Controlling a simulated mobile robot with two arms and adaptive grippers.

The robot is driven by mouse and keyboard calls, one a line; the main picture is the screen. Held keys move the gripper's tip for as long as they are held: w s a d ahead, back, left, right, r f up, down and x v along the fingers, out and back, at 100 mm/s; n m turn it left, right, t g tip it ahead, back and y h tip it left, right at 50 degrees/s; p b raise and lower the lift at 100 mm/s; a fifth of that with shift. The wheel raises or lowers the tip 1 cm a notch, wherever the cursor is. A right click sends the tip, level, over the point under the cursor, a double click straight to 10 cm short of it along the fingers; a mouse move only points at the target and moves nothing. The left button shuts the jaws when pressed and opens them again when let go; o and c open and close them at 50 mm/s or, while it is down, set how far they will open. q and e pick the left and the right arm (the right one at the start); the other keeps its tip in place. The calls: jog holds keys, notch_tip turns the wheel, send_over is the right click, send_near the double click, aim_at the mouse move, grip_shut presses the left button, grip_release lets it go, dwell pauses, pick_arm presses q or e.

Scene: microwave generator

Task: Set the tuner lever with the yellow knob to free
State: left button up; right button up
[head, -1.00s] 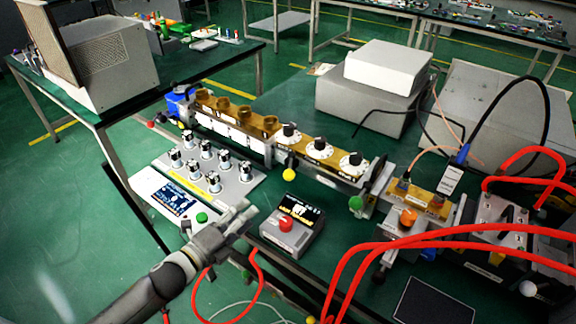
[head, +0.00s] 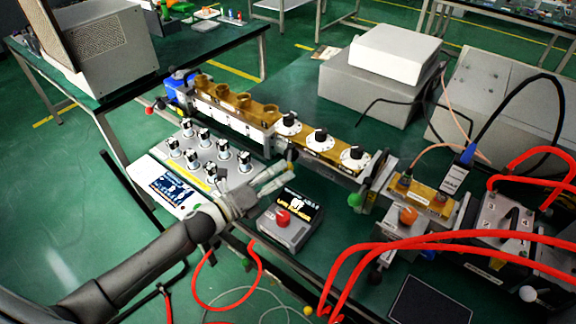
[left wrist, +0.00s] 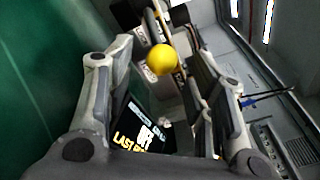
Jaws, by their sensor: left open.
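The tuner lever's yellow knob (left wrist: 162,60) shows in the left wrist view, between the fingers of my left gripper near their tips. I cannot tell whether either finger touches it. In the head view my left gripper (head: 280,172) is open at the front of the brass waveguide section, below its white dials (head: 321,141), and hides the yellow knob. The lever's rod runs up behind the knob in the left wrist view. My right gripper is not in view.
A grey box with a red knob (head: 283,216) and a lit display stands just below my left gripper. A panel of several silver-black knobs (head: 205,165) lies to the left. A green knob (head: 355,199) hangs to the right. Thick red cables (head: 400,240) cross the right front.

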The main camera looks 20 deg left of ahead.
aim_at(288, 169)
pick_arm(q)
jog(key=shift+x, duration=1.85)
grip_shut()
